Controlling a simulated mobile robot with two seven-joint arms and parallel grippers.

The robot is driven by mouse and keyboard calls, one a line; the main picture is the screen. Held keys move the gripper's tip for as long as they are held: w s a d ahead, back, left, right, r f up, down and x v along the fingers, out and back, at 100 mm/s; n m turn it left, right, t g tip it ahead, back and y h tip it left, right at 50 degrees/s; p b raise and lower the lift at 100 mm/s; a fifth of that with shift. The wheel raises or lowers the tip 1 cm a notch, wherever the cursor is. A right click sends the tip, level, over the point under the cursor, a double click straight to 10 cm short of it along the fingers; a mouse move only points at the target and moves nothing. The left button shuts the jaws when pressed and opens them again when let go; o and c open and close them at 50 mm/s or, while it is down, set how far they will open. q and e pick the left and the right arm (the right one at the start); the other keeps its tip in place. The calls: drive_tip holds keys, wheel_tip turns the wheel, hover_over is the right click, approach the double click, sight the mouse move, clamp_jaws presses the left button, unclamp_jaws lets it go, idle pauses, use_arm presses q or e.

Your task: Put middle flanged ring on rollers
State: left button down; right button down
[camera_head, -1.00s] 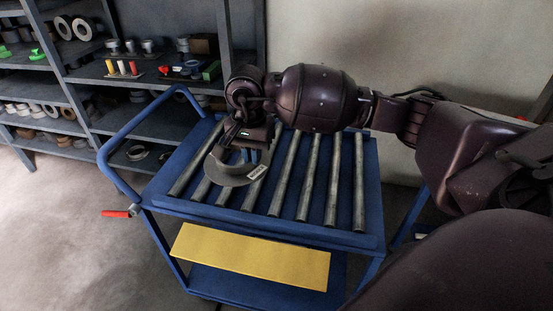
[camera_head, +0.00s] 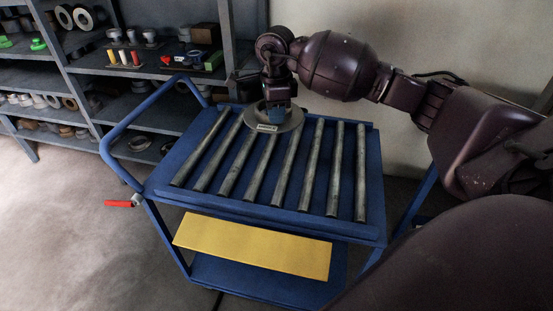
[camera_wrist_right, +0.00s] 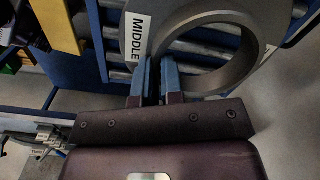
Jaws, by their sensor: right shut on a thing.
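The middle flanged ring (camera_head: 289,121) is a grey ring with a white label. In the right wrist view the ring (camera_wrist_right: 240,70) shows its label, which reads "MIDDLE". My right gripper (camera_head: 275,112) is shut on the ring's wall; its blue fingers (camera_wrist_right: 155,75) pinch the rim near the label. The ring is over the far part of the rollers (camera_head: 257,160) on the blue cart; I cannot tell whether it touches them. My left gripper is not in view.
A yellow panel (camera_head: 250,245) sits below the rollers. Shelves (camera_head: 150,75) with rings and small parts stand behind. The near rollers are clear.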

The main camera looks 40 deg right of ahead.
sight(276, 125)
wheel_tip(276, 125, down, 17)
drive_tip(key=shift+w+r+b, duration=0.1)
drive_tip(key=shift+r+b, duration=0.1)
drive_tip(key=shift+b, duration=0.25)
idle(0.4)
drive_tip(key=c, duration=1.7)
unclamp_jaws()
drive_tip(key=shift+f, duration=0.15)
drive_tip(key=o, duration=0.4)
drive_tip(key=shift+o, duration=0.2)
wheel_tip(276, 125, up, 12)
drive_tip(key=shift+r+p, duration=0.15)
drive_tip(key=shift+p, duration=0.15)
